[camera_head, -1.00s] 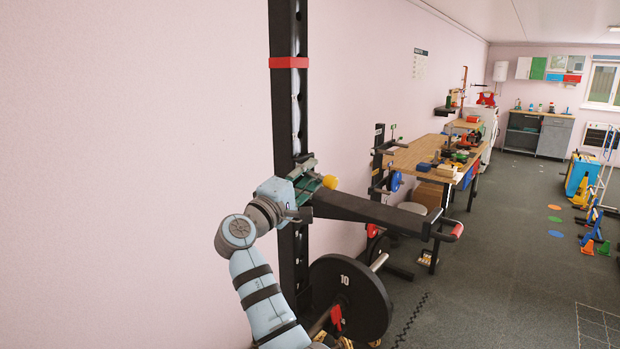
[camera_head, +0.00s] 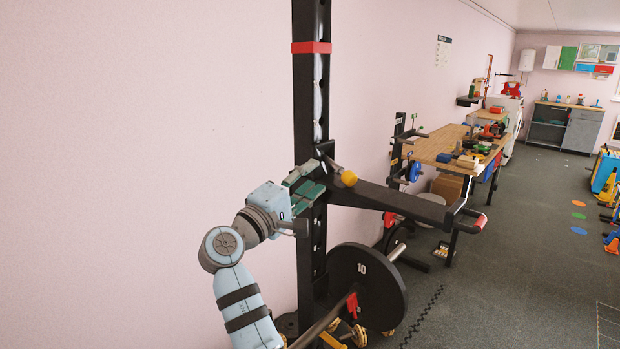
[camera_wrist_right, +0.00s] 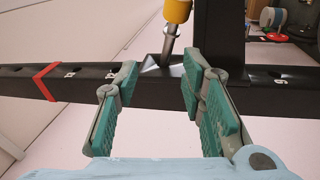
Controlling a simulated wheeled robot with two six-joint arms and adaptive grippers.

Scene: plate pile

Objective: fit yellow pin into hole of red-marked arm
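The yellow pin (camera_head: 348,178) has a round yellow knob and a metal shaft. It is tilted, its shaft running up and left to the bracket where the black arm (camera_head: 395,200) meets the upright. In the right wrist view the pin (camera_wrist_right: 177,12) shows its shaft end at the bracket; whether it sits in a hole is unclear. The black arm has a red-marked tip (camera_head: 481,221). My right gripper (camera_head: 314,184) is beside the upright, left of the knob. In the right wrist view its fingers (camera_wrist_right: 158,82) are apart and empty. My left gripper is not in view.
The black upright (camera_head: 307,120) carries a red band (camera_head: 311,47) and a row of holes. A black weight plate (camera_head: 366,286) on a bar stands below the arm. A cluttered workbench (camera_head: 440,147) is behind to the right. Open floor lies at the right.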

